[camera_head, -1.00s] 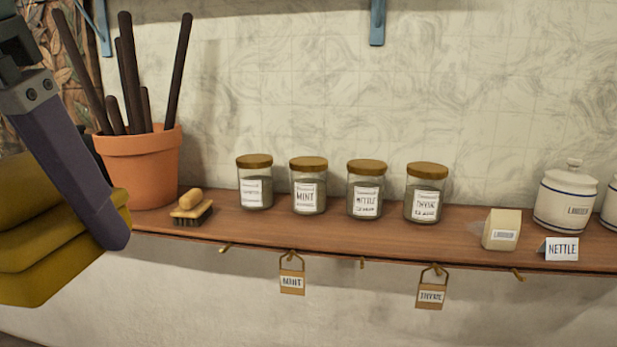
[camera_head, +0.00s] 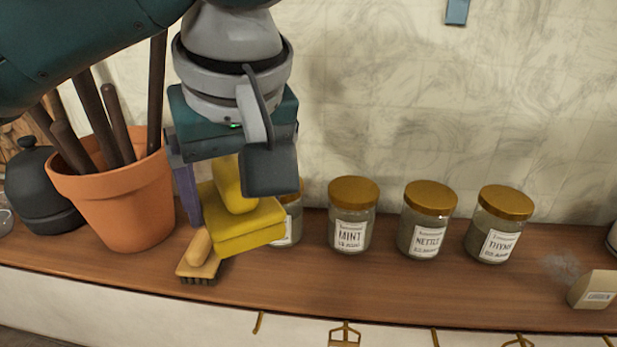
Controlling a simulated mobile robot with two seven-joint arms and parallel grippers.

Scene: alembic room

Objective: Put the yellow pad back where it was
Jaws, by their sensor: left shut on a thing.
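My left gripper (camera_head: 232,190) reaches down from the top and is shut on the yellow pad (camera_head: 245,227), gripping its raised yellow upper part. The pad is over the wooden shelf (camera_head: 370,285), in front of the leftmost jar (camera_head: 292,220) and behind the small brush (camera_head: 200,262). The pad hides part of that jar and overlaps the brush in the picture. I cannot tell whether the pad touches the shelf or the brush. My right gripper is not in view.
A terracotta pot (camera_head: 118,205) with dark sticks stands left, beside a black vessel (camera_head: 40,190). Jars labelled mint (camera_head: 352,225), nettle (camera_head: 425,225) and thyme (camera_head: 497,230) stand to the right. A small carton (camera_head: 595,290) is at far right. The shelf front before the jars is clear.

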